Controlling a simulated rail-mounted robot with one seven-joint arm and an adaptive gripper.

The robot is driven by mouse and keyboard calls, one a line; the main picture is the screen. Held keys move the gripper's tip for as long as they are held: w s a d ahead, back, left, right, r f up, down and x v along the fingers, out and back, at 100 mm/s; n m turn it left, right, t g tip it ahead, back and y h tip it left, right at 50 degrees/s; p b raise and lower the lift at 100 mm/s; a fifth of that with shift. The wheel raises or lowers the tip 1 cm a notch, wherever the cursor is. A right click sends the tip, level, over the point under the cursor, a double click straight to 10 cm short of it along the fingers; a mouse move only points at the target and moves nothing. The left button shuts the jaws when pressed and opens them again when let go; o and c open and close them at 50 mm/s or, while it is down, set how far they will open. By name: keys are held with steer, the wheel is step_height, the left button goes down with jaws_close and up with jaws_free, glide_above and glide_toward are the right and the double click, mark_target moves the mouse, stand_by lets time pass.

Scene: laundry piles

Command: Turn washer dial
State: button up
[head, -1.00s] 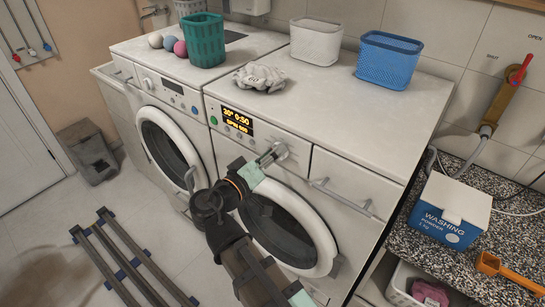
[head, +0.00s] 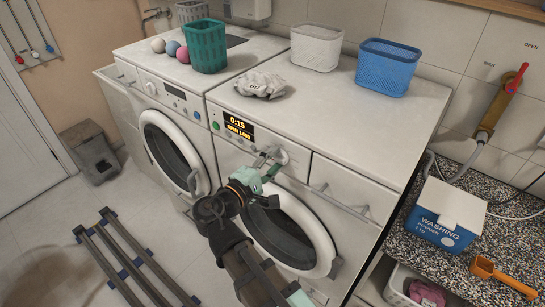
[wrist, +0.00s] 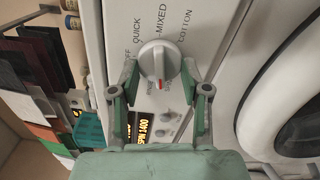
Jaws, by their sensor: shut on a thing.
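The white washer dial (wrist: 158,58) sits on the front panel of the right-hand washer (head: 350,95); it also shows in the head view (head: 281,155). My gripper (wrist: 160,78) is shut on the dial, one finger on each side. It also shows in the head view (head: 268,164), at the panel. The dial's red mark points down in the wrist view, near small labels partly hidden by the fingers. Labels QUICK, MIXED and COTTON run around the dial's upper side. The washer display (head: 238,127) shows 0:15 and SPIN 1400 in yellow.
A drawer handle (head: 340,202) lies right of the dial, and the round door (head: 332,250) below it. A crumpled cloth (head: 260,85), a white basket (head: 317,47) and a blue basket (head: 387,69) stand on top. A washing powder box (head: 445,218) is at right.

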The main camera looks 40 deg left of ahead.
steer(key=shift+n+p, duration=0.9)
steer(key=shift+n, duration=0.8)
steer(key=o, duration=1.1)
steer(key=s, duration=1.2)
steer(key=shift+a, duration=0.35)
steer(key=shift+d+f, duration=0.1)
